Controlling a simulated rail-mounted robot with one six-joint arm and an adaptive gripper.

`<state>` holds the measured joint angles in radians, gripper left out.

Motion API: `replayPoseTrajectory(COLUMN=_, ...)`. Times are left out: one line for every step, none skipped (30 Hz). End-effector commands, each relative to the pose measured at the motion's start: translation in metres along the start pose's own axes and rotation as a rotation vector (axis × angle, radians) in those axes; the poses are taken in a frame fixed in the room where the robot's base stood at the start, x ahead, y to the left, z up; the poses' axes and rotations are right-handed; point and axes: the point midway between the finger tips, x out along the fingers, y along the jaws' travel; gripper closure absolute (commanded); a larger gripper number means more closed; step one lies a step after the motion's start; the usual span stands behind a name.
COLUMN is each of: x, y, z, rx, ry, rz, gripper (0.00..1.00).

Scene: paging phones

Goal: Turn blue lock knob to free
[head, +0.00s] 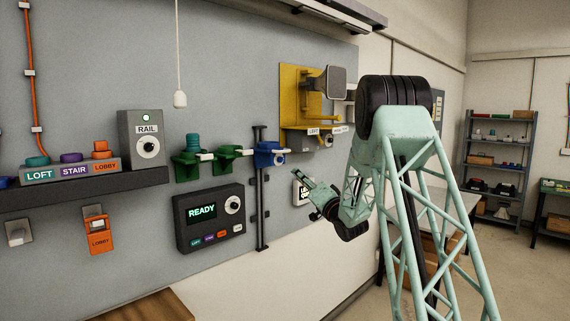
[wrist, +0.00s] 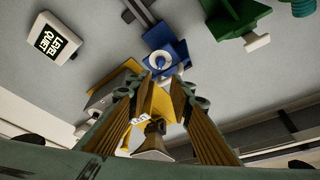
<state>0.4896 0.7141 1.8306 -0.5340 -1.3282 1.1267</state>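The blue lock (head: 268,154) is mounted on the grey wall panel, on a dark vertical rail, with a small pale knob (head: 279,159) at its front. In the wrist view the blue lock (wrist: 164,39) is at top centre, and its round knob (wrist: 160,62) has a pale ring around a blue centre. My gripper (head: 297,177) is to the right of and below the lock in the head view, pointing up and left towards the wall. In the wrist view my gripper (wrist: 154,84) has its two fingers apart, with nothing held between them. The knob appears just beyond the fingertips; the remaining distance is unclear.
Green locks (head: 230,157) with pale handles stand left of the blue one. A yellow bracket (head: 294,90) is above right. The READY panel (head: 209,217) is lower left. The wall between sign and lock is clear.

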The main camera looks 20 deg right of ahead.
Motion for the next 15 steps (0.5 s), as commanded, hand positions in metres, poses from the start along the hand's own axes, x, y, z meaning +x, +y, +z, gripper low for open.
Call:
replayPoseTrajectory(x=0.001, y=0.0, z=0.0, rx=0.0, ry=0.0, rz=0.0, gripper=0.8)
replayPoseTrajectory(x=0.002, y=0.0, z=0.0, rx=0.0, ry=0.0, rz=0.0, gripper=0.8)
replayPoseTrajectory(x=0.003, y=0.0, z=0.0, rx=0.0, ry=0.0, rz=0.0, gripper=0.8)
replayPoseTrajectory(x=0.005, y=0.0, z=0.0, rx=0.0, ry=0.0, rz=0.0, gripper=0.8)
replayPoseTrajectory(x=0.006, y=0.0, z=0.0, rx=0.0, ry=0.0, rz=0.0, gripper=0.8)
replayPoseTrajectory(x=0.008, y=0.0, z=0.0, rx=0.0, ry=0.0, rz=0.0, gripper=0.8)
replayPoseTrajectory(x=0.01, y=0.0, z=0.0, rx=0.0, ry=-0.001, rz=0.001, gripper=0.8)
replayPoseTrajectory(x=0.013, y=0.0, z=0.0, rx=0.0, ry=-0.001, rz=0.001, gripper=0.8)
replayPoseTrajectory(x=0.016, y=0.0, z=0.0, rx=0.0, ry=0.0, rz=0.0, gripper=0.8)
replayPoseTrajectory(x=0.019, y=0.0, z=0.0, rx=0.0, ry=0.0, rz=0.0, gripper=0.8)
replayPoseTrajectory(x=0.022, y=0.0, z=0.0, rx=0.0, ry=0.0, rz=0.0, gripper=0.8)
replayPoseTrajectory(x=0.027, y=-0.001, z=0.0, rx=0.0, ry=0.001, rz=0.0, gripper=0.8)
replayPoseTrajectory(x=0.03, y=-0.001, z=-0.001, rx=0.0, ry=0.001, rz=-0.001, gripper=0.8)
replayPoseTrajectory(x=0.034, y=-0.001, z=-0.001, rx=0.0, ry=0.001, rz=-0.001, gripper=0.8)
replayPoseTrajectory(x=0.039, y=-0.001, z=0.0, rx=0.0, ry=0.0, rz=0.0, gripper=0.8)
